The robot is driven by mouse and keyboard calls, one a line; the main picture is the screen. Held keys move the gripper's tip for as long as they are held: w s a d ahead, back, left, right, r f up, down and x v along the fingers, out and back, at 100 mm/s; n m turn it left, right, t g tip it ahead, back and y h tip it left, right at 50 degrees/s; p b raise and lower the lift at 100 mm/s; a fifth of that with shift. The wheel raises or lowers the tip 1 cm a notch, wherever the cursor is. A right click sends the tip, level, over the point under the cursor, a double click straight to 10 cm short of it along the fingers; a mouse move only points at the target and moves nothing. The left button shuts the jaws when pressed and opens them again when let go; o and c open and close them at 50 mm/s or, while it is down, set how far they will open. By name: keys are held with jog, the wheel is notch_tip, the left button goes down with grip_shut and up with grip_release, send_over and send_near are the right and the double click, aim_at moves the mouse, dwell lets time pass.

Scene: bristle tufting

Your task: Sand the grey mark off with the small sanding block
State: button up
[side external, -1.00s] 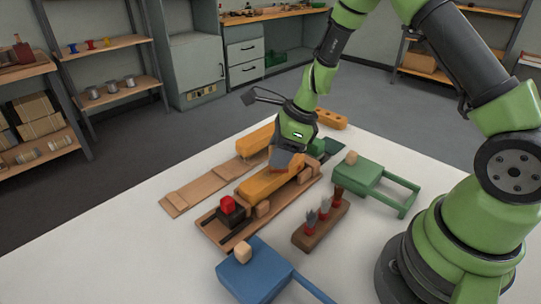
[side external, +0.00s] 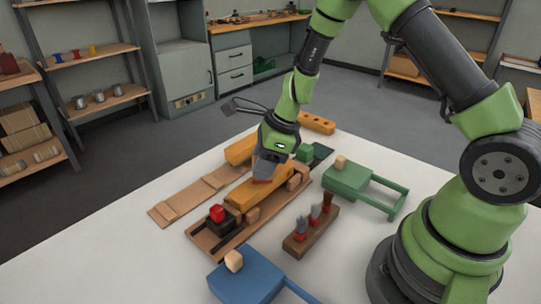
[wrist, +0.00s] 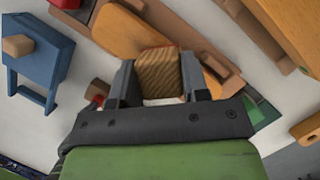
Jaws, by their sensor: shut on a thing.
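My gripper (side external: 266,170) is shut on the small sanding block (wrist: 158,72), a wood-grained block with a red edge, which sits between the two dark fingers in the wrist view. In the side view the block's reddish lower part (side external: 262,181) shows under the fingers, at the top of a long orange-yellow wooden workpiece (side external: 243,194). I cannot tell whether block and wood touch. The workpiece also shows beyond the gripper in the wrist view (wrist: 122,30). I cannot make out the grey mark in either view; the block and fingers cover part of the wood.
The workpiece lies in a brown tray (side external: 204,240) with a red knob (side external: 217,213) on a black clamp. A brown rack of brushes (side external: 311,229), a green stand (side external: 355,182) and a blue stand (side external: 245,280) are nearby. A wooden board (side external: 174,209) lies to the left.

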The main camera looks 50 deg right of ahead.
jog(key=shift+a, duration=2.75)
notch_tip(320, 180, up, 8)
jog(key=shift+d, duration=0.15)
